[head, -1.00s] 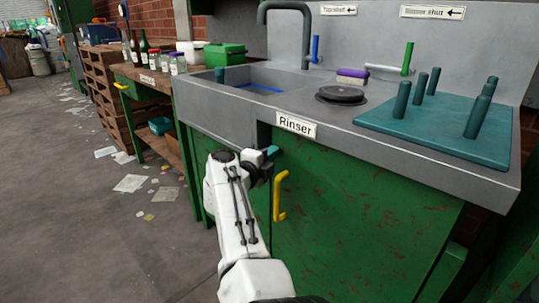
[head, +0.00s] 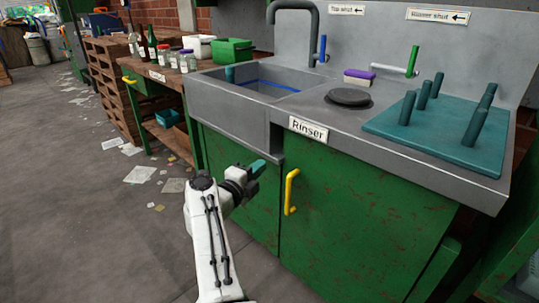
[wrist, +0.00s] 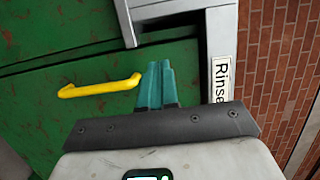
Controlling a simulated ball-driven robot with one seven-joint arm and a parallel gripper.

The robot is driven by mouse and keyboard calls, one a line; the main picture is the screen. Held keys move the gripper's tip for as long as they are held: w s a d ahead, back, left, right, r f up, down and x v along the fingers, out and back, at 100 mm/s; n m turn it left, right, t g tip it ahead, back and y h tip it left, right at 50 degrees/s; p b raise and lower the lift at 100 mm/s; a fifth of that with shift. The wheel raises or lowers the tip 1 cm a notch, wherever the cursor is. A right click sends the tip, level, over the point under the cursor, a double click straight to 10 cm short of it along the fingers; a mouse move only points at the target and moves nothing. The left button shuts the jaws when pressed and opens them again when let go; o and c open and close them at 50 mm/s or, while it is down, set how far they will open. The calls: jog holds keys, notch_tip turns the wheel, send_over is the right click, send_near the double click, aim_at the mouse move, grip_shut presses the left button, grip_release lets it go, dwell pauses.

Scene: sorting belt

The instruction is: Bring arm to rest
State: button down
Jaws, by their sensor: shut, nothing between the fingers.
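My gripper (head: 257,167) is in front of the green cabinet under the sink, left of the yellow handle (head: 290,191) in the head view. In the wrist view my gripper (wrist: 157,68) shows its teal fingers together, with nothing between them. The yellow handle (wrist: 98,88) lies left of the fingertips there and looks apart from them. My white arm reaches up from the bottom of the head view.
A grey sink counter (head: 355,125) labelled Rinser stands over the green cabinet (head: 350,215). A teal peg rack (head: 440,132) and black disc (head: 348,97) sit on it. A wooden side bench (head: 160,75) holds bottles and jars. The floor at left is open, with scattered papers.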

jog(key=s+d+f+n+t+y, duration=0.1)
jog(key=d+f+n+t+y, duration=0.1)
jog(key=d+n+y, duration=0.4)
jog(key=s+d+f+n+t+y, duration=0.1)
jog(key=d+f+n+t+y, duration=0.2)
jog(key=d+n, duration=0.4)
jog(key=s+d+f+n+g+y, duration=0.1)
jog(key=s+d+f+n+g, duration=0.4)
jog(key=s, duration=0.5)
jog(key=s+d+f+n+g, duration=0.2)
jog(key=s+d+f+g, duration=0.25)
jog(key=s+f, duration=0.5)
jog(key=s+d+f+n+g+y, duration=0.1)
jog(key=s+d+f+n+g, duration=0.4)
jog(key=s, duration=0.6)
jog(key=s+d+r+m+g+h+p, duration=0.1)
jog(key=s+d+g, duration=0.2)
jog(key=s, duration=0.8)
jog(key=s+d+r+m+g+h+p, duration=0.1)
jog(key=s+d+r+g+h, duration=0.15)
jog(key=s, duration=0.85)
notch_tip(320, 180, up, 24)
jog(key=p, duration=2.5)
jog(key=shift+w+d+y, duration=0.3)
jog(key=shift+d+y, duration=0.05)
jog(key=c, duration=1.9)
grip_release()
